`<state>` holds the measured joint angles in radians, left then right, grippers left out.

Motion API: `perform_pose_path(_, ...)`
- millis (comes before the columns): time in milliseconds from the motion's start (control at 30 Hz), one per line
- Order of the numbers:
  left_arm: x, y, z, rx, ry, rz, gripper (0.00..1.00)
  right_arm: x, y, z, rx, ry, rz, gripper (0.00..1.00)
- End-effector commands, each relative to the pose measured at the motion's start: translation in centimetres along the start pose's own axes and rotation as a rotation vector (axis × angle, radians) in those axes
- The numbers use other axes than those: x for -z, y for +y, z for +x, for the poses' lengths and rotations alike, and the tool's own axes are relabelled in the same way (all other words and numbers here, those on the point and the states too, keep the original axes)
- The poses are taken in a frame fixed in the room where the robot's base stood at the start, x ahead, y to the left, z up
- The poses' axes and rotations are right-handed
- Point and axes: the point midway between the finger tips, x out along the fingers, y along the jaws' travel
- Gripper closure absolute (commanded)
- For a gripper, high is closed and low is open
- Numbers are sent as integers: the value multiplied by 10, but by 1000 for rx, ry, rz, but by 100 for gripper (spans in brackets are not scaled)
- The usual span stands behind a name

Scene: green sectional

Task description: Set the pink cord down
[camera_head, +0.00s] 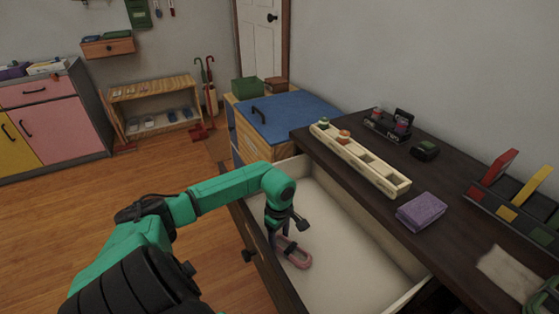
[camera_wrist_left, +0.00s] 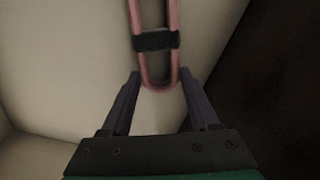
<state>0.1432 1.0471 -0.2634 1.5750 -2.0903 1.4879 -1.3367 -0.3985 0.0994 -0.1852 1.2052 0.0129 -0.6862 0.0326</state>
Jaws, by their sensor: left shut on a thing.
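The pink cord (camera_head: 299,258) is a bundled loop with a dark band around it. It is at the near left part of the open drawer (camera_head: 335,225), inside the drawer walls. My left gripper (camera_head: 281,238) reaches down into the drawer and is shut on the cord. In the left wrist view the cord (camera_wrist_left: 146,68) runs between the two fingers, its rounded end towards the palm and its dark band just beyond the fingertips. I cannot tell whether the cord touches the drawer floor. My right gripper does not show.
A blue-topped cabinet (camera_head: 290,108) stands behind. The drawer floor right of the cord is clear.

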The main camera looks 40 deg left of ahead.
Motion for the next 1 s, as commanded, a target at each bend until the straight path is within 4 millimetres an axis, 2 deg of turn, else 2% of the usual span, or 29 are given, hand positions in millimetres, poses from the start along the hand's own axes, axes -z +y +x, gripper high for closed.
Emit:
perform_pose_path(300, 0, 1, 1, -2, 1, 1, 95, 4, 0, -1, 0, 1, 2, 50)
perform_pose_path(333, 0, 1, 1, -2, 1, 1, 35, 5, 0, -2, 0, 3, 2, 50)
perform_pose_path(400, 0, 1, 1, -2, 1, 1, 9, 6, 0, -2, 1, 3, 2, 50)
perform_pose_path(800, 0, 1, -5, -2, 0, 0, 9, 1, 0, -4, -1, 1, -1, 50)
perform_pose_path(867, 1, 2, -15, -6, 4, 2, 9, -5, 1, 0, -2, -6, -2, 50)
perform_pose_path(1000, 2, 2, -53, -7, 6, 2, 9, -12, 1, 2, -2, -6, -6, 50)
